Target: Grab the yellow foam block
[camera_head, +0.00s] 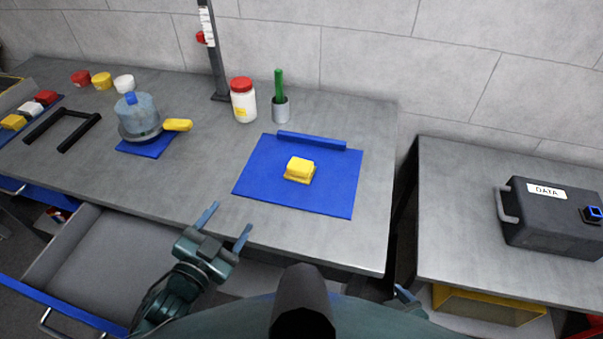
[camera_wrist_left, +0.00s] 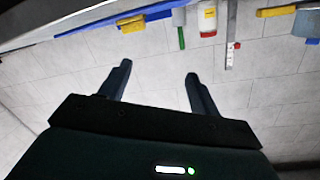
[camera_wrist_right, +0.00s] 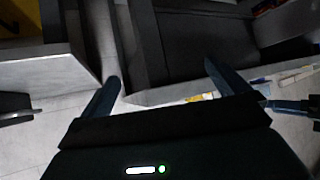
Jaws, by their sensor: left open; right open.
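The yellow foam block (camera_head: 300,168) lies on a blue mat (camera_head: 335,200) on the grey bench, in front of a blue bar. It also shows near the top edge of the left wrist view (camera_wrist_left: 131,24). My left gripper (camera_head: 228,222) is open and empty, in front of the bench's front edge, to the left of and nearer than the block. Its two fingers also show in the left wrist view (camera_wrist_left: 156,72). My right gripper is mostly hidden low in the head view; in the right wrist view (camera_wrist_right: 163,75) its fingers are apart and empty.
A red-lidded jar (camera_head: 243,103) and a grey cup with a green handle (camera_head: 280,105) stand behind the mat. An open drawer (camera_head: 95,255) juts out below the bench. A DATA case (camera_head: 550,215) sits on the right table.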

